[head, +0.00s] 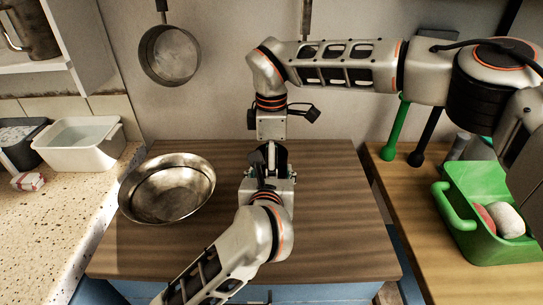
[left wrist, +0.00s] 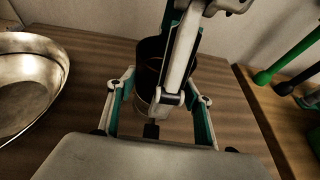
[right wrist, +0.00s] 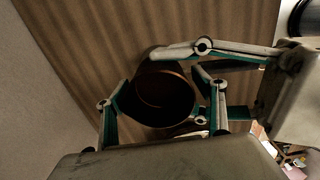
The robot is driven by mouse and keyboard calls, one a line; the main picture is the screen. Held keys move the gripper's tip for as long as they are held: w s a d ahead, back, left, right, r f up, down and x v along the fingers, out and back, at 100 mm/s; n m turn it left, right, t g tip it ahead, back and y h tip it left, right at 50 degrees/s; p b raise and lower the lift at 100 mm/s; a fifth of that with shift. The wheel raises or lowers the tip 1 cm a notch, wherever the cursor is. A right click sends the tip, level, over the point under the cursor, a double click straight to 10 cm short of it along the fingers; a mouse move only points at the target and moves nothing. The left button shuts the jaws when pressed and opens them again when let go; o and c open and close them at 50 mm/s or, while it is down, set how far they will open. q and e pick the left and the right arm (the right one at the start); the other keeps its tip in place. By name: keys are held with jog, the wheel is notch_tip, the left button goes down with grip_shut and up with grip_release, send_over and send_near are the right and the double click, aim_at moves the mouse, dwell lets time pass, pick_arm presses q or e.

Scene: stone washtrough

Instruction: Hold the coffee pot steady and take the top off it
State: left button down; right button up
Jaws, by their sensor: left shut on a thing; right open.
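The coffee pot (left wrist: 148,52) stands on the wooden counter, dark on its upper part and paler below. My left gripper (left wrist: 158,82) is shut on it, with one finger on each side. In the right wrist view the pot (right wrist: 165,92) is seen from above as a dark round rim with a brownish, recessed-looking inside. I cannot make out a separate top. My right gripper (right wrist: 162,82) is open and points down over the pot, its fingers spread on both sides of the rim. In the head view the pot (head: 281,157) is mostly hidden by both grippers.
A metal bowl (head: 168,190) stands left of the pot on the counter (head: 335,235). A pan (head: 170,55) hangs on the wall behind. A green caddy (head: 470,235) holding small items is on the right-hand counter. The counter's right part is clear.

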jog(key=shift+f, duration=0.1)
jog(key=c, duration=1.3)
jog(key=shift+o, duration=0.8)
jog(key=shift+n, duration=1.7)
jog(key=o, duration=1.2)
